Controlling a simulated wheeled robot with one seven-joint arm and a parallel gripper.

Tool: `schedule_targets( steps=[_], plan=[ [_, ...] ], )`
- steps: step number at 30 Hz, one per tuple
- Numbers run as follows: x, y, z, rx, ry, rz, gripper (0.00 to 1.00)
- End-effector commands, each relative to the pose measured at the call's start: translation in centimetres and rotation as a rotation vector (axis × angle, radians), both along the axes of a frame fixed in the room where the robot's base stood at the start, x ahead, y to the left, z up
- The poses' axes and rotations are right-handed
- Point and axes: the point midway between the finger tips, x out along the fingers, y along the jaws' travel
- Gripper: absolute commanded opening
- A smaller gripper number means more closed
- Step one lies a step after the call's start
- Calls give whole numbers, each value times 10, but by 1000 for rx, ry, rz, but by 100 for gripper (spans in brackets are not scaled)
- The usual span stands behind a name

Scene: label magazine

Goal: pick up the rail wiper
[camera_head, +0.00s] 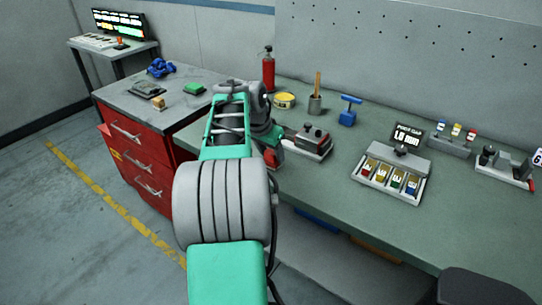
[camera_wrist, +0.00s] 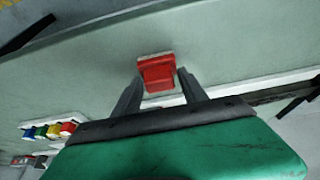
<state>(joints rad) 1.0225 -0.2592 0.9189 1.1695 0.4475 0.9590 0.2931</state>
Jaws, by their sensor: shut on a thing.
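The rail wiper, which I take to be a small red block with a pale edge (camera_wrist: 157,73), sits between my two fingertips in the wrist view. My gripper (camera_wrist: 160,76) is shut on it. In the head view a bit of red (camera_head: 271,157) shows below my teal hand, beside a grey device with a red base. My arm hides most of my gripper there. I cannot tell whether the block touches the bench or is just above it.
The grey-green bench (camera_head: 330,155) carries a grey device (camera_head: 308,140), a blue T-handled tool (camera_head: 348,110), a brush cup (camera_head: 315,104), a yellow tin (camera_head: 284,100), a red extinguisher (camera_head: 268,70) and a tray of coloured pieces (camera_head: 375,185). A red drawer cabinet (camera_head: 140,150) stands at left.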

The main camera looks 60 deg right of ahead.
Motion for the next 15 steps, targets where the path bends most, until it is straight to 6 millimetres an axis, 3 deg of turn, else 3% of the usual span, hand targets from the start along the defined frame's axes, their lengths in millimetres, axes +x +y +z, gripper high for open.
schedule_targets(
  steps=[6,12,15],
  plan=[
    [1,0,33,-4,-2,0,8],
    [-8,48,90,-6,-4,3,8],
    [-15,79,102,-4,-3,5,8]
  ],
)
